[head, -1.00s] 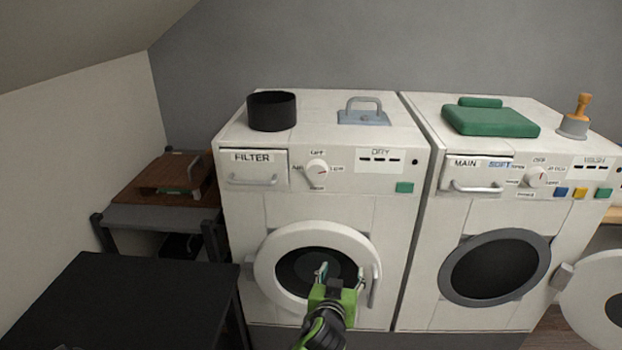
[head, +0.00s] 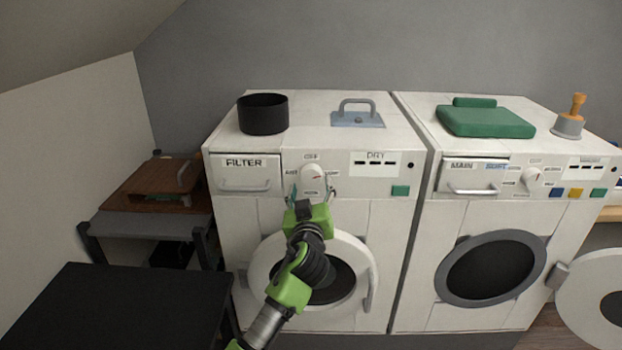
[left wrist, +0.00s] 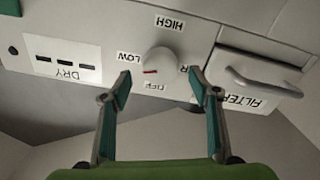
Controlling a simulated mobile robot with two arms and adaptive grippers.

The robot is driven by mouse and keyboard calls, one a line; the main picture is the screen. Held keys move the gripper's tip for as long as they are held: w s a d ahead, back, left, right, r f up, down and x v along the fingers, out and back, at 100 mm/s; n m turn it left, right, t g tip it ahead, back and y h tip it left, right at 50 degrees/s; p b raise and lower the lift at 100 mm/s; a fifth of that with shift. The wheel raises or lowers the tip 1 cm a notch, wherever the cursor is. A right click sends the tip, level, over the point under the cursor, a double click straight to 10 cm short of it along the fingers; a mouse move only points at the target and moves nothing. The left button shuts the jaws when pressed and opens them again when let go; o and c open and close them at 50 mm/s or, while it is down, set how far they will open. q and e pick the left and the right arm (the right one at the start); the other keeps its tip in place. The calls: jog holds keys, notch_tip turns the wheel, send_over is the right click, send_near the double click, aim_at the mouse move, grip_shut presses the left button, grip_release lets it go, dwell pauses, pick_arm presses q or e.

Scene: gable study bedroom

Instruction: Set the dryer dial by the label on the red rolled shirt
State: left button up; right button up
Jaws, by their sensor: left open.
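The dryer (head: 390,225) stands left of the washer, its round door shut. Its white dial (head: 313,173) is on the front panel between the FILTER drawer and the DRY display. In the left wrist view, upside down, the dial (left wrist: 160,62) has a red mark pointing towards LOW. OFF, HIGH and a partly hidden label surround it. My left gripper (head: 311,192) is open just below the dial in the head view. In the wrist view its fingers (left wrist: 158,84) stand either side of the dial, apart from it. The red rolled shirt and my right gripper are not in view.
A black pot (head: 263,115) and a blue handled plate (head: 357,119) sit on the dryer. The washer (head: 405,300) has a green folded item (head: 487,121) on top and an open door at right. A dark table (head: 120,310) stands front left.

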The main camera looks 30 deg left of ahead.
aim_at(311, 179)
pick_arm(q)
jog(key=x, duration=0.3)
jog(key=shift+w+a, duration=0.1)
jog(key=shift+w, duration=0.1)
jog(key=c, duration=1.1)
jog(key=shift+c, duration=0.2)
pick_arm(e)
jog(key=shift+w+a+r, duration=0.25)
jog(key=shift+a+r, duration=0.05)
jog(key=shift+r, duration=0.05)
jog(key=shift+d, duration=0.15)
